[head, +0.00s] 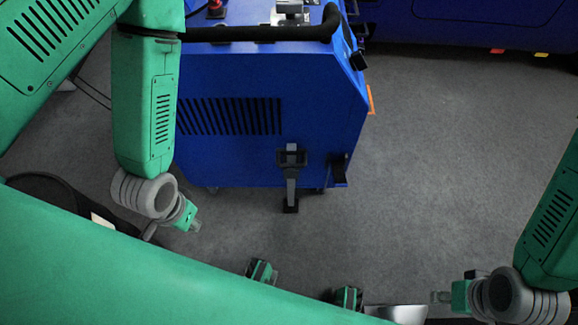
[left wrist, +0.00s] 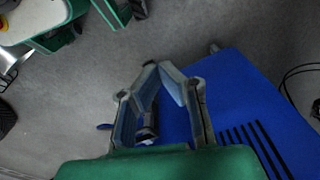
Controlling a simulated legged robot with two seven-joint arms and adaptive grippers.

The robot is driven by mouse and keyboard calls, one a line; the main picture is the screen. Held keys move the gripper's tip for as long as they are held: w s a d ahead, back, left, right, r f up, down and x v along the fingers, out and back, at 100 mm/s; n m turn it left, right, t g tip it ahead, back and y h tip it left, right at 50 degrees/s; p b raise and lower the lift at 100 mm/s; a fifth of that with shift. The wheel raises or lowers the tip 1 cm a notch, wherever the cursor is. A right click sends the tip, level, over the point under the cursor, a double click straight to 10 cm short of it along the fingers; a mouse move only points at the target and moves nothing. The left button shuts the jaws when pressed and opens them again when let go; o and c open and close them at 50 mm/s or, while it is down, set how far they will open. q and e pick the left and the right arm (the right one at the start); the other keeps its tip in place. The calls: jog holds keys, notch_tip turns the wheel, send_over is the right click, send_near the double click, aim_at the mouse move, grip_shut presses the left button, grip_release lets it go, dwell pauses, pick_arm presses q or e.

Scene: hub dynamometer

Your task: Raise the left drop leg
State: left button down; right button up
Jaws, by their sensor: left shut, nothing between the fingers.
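A grey drop leg (head: 291,180) hangs upright on the front face of a blue machine (head: 230,160), with its dark foot at floor level. My left gripper (head: 193,224) is low and to the left of the leg in the head view, apart from it. In the left wrist view, my left gripper's fingers (left wrist: 160,70) meet at their tips and hold nothing. A dark grey part (left wrist: 148,122) shows in the gap behind them against the blue machine; I cannot tell which part it is. My right gripper (head: 440,297) is at the lower right, too small to read.
A black bracket-like part (head: 338,168) sits at the machine's lower right corner. A black handle bar (head: 250,34) runs across its top. Vent slots (head: 230,117) mark its face. Grey floor (head: 450,170) is clear to the right.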

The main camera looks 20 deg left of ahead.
pick_arm(q)
jog(key=w+d+f+n+t+h+b, duration=0.1)
jog(key=w+d+f+n+t+b, duration=0.2)
jog(key=w+d+f+n, duration=0.35)
jog(key=w+d+f+n+t+h+b, duration=0.2)
jog(key=w+d+f+n+t+b, duration=0.15)
jog(key=d+n, duration=0.6)
jog(key=w+f+n+t+y+b, duration=0.2)
jog(key=w+n+y, duration=0.1)
jog(key=n, duration=0.9)
jog(key=w+f+n+t+y+b, duration=0.2)
jog(key=w+n+y, duration=0.1)
jog(key=n, duration=0.8)
jog(key=shift+w+d+f+n+b, duration=0.25)
jog(key=shift+w+n+b, duration=0.15)
jog(key=shift+w, duration=0.1)
jog(key=shift+w+f, duration=0.1)
